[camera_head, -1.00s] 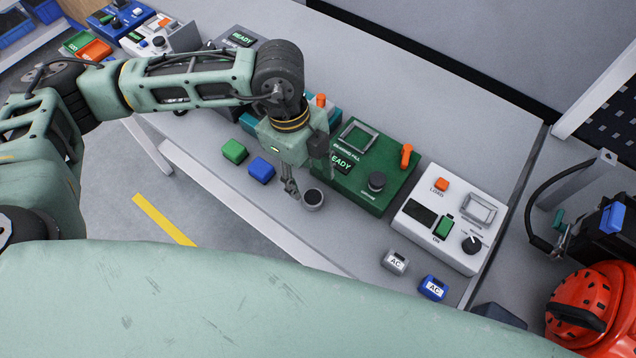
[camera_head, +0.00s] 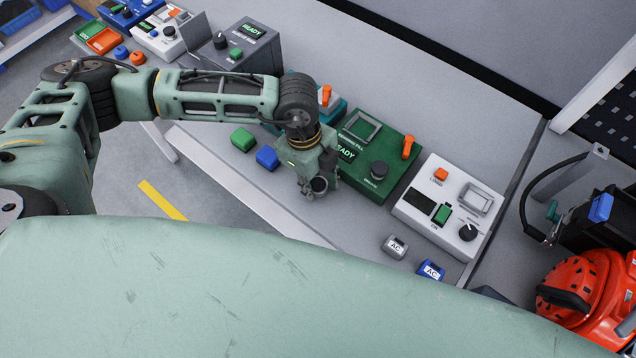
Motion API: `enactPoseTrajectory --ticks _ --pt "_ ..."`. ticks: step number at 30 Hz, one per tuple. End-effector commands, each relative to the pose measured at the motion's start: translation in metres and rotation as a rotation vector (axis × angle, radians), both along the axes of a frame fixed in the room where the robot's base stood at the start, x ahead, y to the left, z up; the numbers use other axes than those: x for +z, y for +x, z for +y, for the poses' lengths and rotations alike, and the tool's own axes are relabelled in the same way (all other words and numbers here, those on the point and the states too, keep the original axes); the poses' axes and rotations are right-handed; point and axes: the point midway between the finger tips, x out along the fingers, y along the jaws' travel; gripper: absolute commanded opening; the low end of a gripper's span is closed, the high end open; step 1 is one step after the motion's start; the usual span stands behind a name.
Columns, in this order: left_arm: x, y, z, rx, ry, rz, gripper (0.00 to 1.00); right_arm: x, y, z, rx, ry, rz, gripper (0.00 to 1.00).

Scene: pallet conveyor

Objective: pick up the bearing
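The bearing (camera_head: 319,185) is a small dark grey ring with a black hole, at the near edge of the grey bench, in front of the green bearing-fill box (camera_head: 374,148). My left gripper (camera_head: 311,184) is down at the bearing, with finger parts right beside it and partly hiding it. I cannot tell whether the fingers are open or closed on it, nor whether the bearing touches the bench. My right gripper is out of view.
A white control box (camera_head: 411,224) stands right of the green box. Green (camera_head: 242,139) and blue (camera_head: 267,157) blocks lie left of the gripper. Grey (camera_head: 395,247) and blue AC blocks (camera_head: 431,271) lie near the front edge. A red machine (camera_head: 590,300) is at lower right.

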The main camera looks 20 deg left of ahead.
Motion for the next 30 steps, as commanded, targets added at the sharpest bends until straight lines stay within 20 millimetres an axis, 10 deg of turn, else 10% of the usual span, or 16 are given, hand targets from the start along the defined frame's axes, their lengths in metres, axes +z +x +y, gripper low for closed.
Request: enactPoseTrajectory --ticks 9,20,30 --pt "0.000 0.000 0.000 0.000 0.000 0.000 0.02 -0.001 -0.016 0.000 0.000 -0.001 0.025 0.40" --pt "0.007 0.001 0.000 0.000 -0.002 -0.002 0.02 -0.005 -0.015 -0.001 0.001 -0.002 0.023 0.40" --pt "0.053 -0.018 -0.022 -0.011 -0.006 -0.002 0.02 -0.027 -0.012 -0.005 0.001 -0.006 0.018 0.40"
